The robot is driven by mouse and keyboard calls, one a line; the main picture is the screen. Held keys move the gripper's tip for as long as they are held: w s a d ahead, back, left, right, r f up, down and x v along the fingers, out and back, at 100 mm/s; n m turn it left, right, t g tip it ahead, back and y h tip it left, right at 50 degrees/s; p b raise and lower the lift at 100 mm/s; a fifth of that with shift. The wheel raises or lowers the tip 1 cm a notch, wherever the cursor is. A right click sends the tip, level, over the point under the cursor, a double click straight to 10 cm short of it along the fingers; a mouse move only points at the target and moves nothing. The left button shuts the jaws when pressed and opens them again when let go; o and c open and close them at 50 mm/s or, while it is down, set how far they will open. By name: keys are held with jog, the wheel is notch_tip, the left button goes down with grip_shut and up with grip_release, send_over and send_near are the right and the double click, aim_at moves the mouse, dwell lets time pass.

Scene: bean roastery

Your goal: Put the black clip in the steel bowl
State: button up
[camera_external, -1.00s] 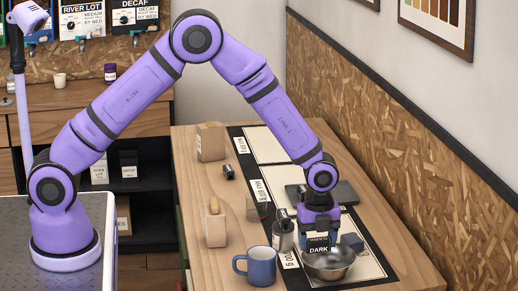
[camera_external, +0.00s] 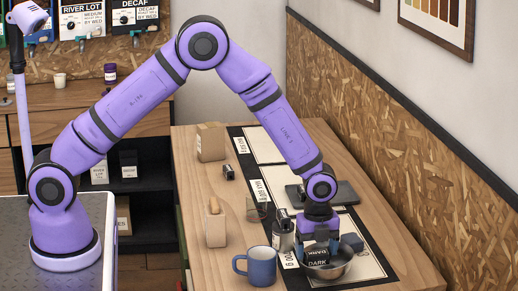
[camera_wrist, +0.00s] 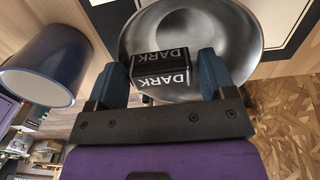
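The steel bowl (camera_external: 343,274) stands on the wooden table's near right part; it fills the upper middle of the wrist view (camera_wrist: 245,40). My gripper (camera_external: 320,246) points down at the bowl, fingers apart around the block (camera_wrist: 163,78). A small black object (camera_external: 228,172), perhaps the black clip, lies on the table toward the back left; its shape is too small to be sure.
A blue mug (camera_external: 259,267) stands close left of the bowl. Bare table shows at the left and right edges.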

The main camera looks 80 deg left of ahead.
jog(key=shift+o, duration=1.2)
jog(key=shift+f, duration=0.15)
jog(key=s+a+r+n+t, duration=0.15)
jog(key=s+r, duration=0.25)
jog(key=r, duration=0.9)
jog(key=s+r+n, duration=0.2)
jog(key=s+r, duration=0.1)
jog(key=r, duration=0.9)
jog(key=s+a+r+n+t, duration=0.1)
jog(key=s+r+n, duration=0.5)
jog(key=s, duration=0.6)
jog(key=s+a+r+n+t, duration=0.15)
jog(key=s+r+n, duration=0.25)
jog(key=s+r, duration=0.6)
jog(key=s+f+n+t, duration=0.1)
jog(key=s+f+n, duration=0.2)
jog(key=s, duration=0.9)
jog(key=shift+s+a+f+n, duration=0.15)
jog(key=shift+s+f+n, duration=0.1)
jog(key=shift+n, duration=0.5)
